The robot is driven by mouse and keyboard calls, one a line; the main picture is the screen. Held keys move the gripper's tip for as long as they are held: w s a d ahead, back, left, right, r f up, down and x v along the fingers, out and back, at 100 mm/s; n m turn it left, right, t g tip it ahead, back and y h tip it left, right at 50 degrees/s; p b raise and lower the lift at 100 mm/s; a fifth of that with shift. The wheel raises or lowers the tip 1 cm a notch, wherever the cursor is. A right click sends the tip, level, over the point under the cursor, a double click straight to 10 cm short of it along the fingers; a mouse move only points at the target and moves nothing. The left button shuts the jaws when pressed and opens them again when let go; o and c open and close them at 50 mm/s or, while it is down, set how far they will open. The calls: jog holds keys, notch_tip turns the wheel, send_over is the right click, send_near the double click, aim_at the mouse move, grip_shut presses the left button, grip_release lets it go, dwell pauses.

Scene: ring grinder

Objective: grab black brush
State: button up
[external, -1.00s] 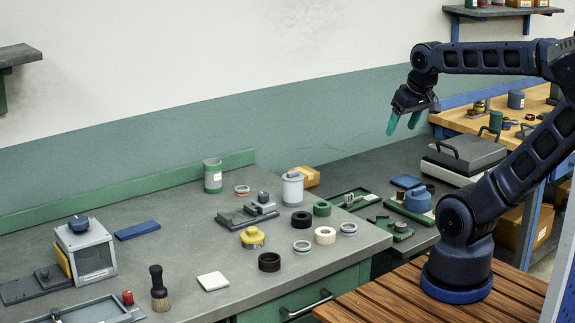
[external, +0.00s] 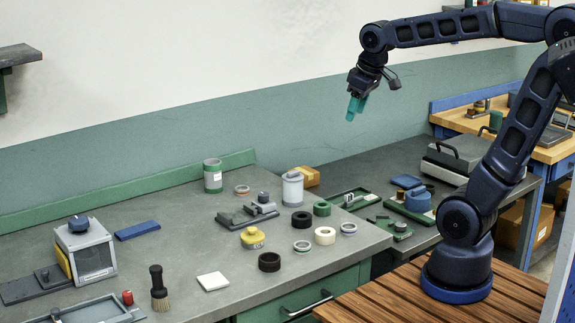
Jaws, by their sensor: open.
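The black brush (external: 158,285) stands upright on the grey bench, bristles down, near the front left. It has a black handle and pale tan bristles. My gripper (external: 354,108) has teal fingers and hangs in the air above the back of the bench, far to the right of the brush and well above it. It is open and empty. The fingers overlap in this view, so the gap between them is hard to see.
A small red-topped piece (external: 127,297) and a grey tray (external: 95,312) lie left of the brush. A white tile (external: 213,281) lies to its right. A grey box with a blue knob (external: 88,253) stands behind. Several rings and a yellow piece (external: 252,238) are farther right.

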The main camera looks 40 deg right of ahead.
jog(key=w+a+f+n+g, duration=0.1)
jog(key=w+a+f+n, duration=0.2)
jog(key=a, duration=0.7)
jog(key=w+a+n, duration=0.3)
jog(key=w+a, duration=0.1)
jog(key=a, duration=0.7)
jog(key=w+a+f+n+g, duration=0.15)
jog(key=w+a+n, duration=0.25)
jog(key=a, duration=0.6)
jog(key=n+g, duration=0.1)
jog(key=n, duration=0.6)
send_near(157, 279)
jog(key=shift+w+d+h, duration=0.15)
jog(key=shift+w, duration=0.45)
jog(key=shift+w+d+h, duration=0.15)
jog(key=shift+w+d, duration=0.05)
jog(key=shift+w, duration=0.4)
jog(key=shift+s+a+f, duration=0.15)
jog(key=shift+f, duration=0.05)
notch_tip(157, 279, down, 5)
jog(key=shift+f, duration=0.2)
jog(key=shift+s+a+f, duration=0.1)
jog(key=shift+s+f, duration=0.1)
jog(key=shift+f, duration=1.1)
jog(key=shift+s+a+f, duration=0.1)
jog(key=shift+s+f, duration=0.05)
jog(key=shift+f, duration=1.15)
jog(key=shift+c, duration=0.2)
